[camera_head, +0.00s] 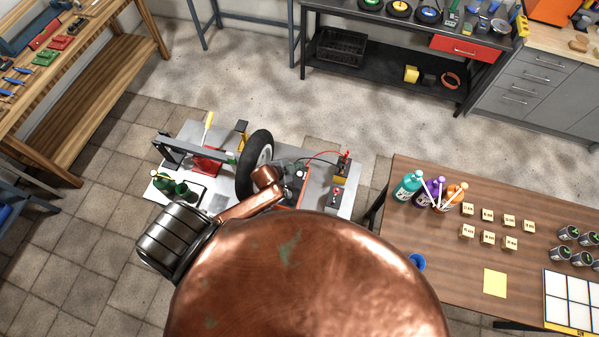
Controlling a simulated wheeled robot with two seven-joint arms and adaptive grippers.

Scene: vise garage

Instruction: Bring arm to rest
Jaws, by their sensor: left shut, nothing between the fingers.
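My left arm shows in copper and dark grey in the head view, reaching over the near side of a light grey bench (218,201). My left gripper (298,173) is small and dark at the end of the copper link. It is shut and empty, just right of an upright black tyre (255,164). Whether it touches anything on the bench cannot be told. A large copper dome, part of my own body, fills the lower middle and hides what lies under it. My right gripper is not in view.
The bench also bears a red vise (207,160), green cups (181,190) and a battery-like device (341,172) with a red cable. A brown table (450,270) at right carries bottles (407,186), small cards and cans. Tiled floor is free at left.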

